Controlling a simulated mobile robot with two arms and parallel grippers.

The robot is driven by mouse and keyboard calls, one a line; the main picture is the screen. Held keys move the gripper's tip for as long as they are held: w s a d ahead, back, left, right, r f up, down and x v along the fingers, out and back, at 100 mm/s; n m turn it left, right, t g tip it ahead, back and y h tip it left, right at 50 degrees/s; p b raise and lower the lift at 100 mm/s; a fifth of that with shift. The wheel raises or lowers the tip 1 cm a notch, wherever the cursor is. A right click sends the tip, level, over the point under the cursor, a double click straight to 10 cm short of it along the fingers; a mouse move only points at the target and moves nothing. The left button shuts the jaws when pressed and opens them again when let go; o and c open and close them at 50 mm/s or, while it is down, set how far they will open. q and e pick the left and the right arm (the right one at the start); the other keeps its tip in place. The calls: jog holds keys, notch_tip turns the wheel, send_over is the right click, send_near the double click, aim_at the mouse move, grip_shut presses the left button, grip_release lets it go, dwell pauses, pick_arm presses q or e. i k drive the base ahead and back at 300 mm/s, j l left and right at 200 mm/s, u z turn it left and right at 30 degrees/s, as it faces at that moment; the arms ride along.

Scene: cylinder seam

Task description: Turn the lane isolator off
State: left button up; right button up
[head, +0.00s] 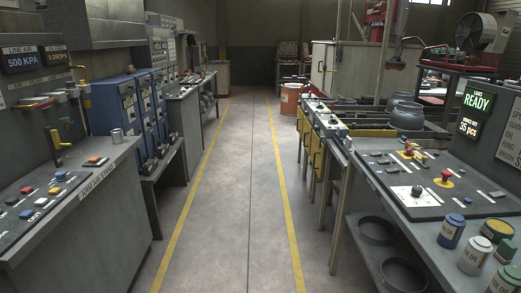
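Neither of my grippers is in view. I cannot read any label that marks the lane isolator. On the right console (462,212), a black knob (417,191) sits on a pale plate, with a red mushroom button (446,175) on a yellow base to its right. Another red control (409,147) on yellow is farther back. A display (478,101) above this console reads READY in green, with a pcs count below. On the left bench, a yellow-handled lever (57,143) stands upright behind several coloured buttons. The knob's setting is too small to tell.
A grey floor aisle (236,190) between yellow lines runs clear down the middle. Blue cabinets (128,108) line the left side. Several oil cans (451,231) stand at the right console's front edge.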

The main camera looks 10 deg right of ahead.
aim_at(409, 152)
jog(key=i+z, duration=0.3)
jog(key=i, duration=0.7)
jog(key=i+j+z, duration=0.1)
jog(key=i+z, duration=0.25)
jog(key=i, duration=0.65)
